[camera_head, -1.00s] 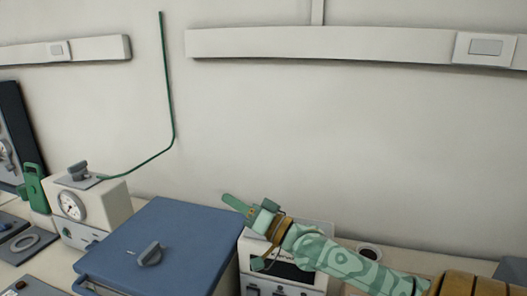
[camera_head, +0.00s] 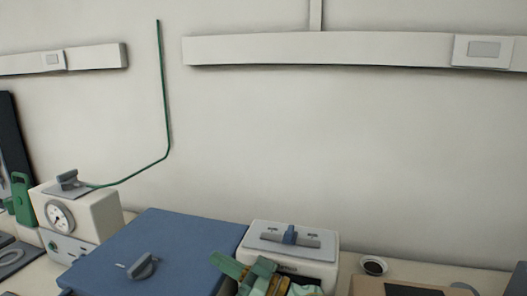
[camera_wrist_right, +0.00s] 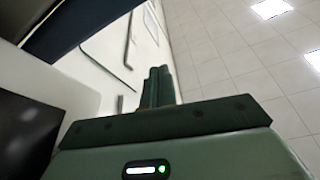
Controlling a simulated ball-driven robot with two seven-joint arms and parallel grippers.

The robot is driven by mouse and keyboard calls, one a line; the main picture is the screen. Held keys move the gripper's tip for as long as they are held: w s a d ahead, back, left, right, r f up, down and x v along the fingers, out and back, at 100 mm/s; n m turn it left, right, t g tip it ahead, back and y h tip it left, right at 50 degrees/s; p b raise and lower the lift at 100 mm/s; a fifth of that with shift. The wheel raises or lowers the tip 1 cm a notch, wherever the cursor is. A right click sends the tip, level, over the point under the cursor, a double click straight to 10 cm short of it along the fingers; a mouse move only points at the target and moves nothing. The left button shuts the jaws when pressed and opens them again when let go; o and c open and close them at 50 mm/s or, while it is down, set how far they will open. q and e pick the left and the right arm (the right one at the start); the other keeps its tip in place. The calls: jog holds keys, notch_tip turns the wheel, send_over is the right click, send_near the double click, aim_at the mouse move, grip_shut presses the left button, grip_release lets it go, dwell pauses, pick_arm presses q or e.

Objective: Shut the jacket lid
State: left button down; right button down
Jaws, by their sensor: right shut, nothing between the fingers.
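A large blue lid (camera_head: 170,248) with a grey knob (camera_head: 142,266) lies flat on top of a box in the head view; its front edge runs out of the picture, so I cannot tell if it is fully seated. My right gripper (camera_head: 228,266) is low beside the blue lid's right edge, in front of the white unit. Its green fingers are shut and empty, pointing up and left; I cannot tell if they touch the lid. The fingers also show together in the right wrist view (camera_wrist_right: 157,87). My left gripper is out of view.
The white unit (camera_head: 320,262) right of the blue lid has a grey plate and blue handle on top. A white gauge box (camera_head: 90,212) with a green tube stands left. A small dark-topped cup (camera_head: 374,265) stands right. The wall behind is bare below the rail.

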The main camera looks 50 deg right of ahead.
dwell(0.3)
notch_tip(320, 180, up, 5)
jog(key=p, duration=0.6)
jog(key=f+v, duration=0.1)
jog(key=v, duration=0.9)
jog(key=shift+d+b, duration=0.35)
jog(key=shift+b, duration=0.1)
jog(key=shift+w+a+f, duration=0.1)
jog(key=shift+f, duration=0.05)
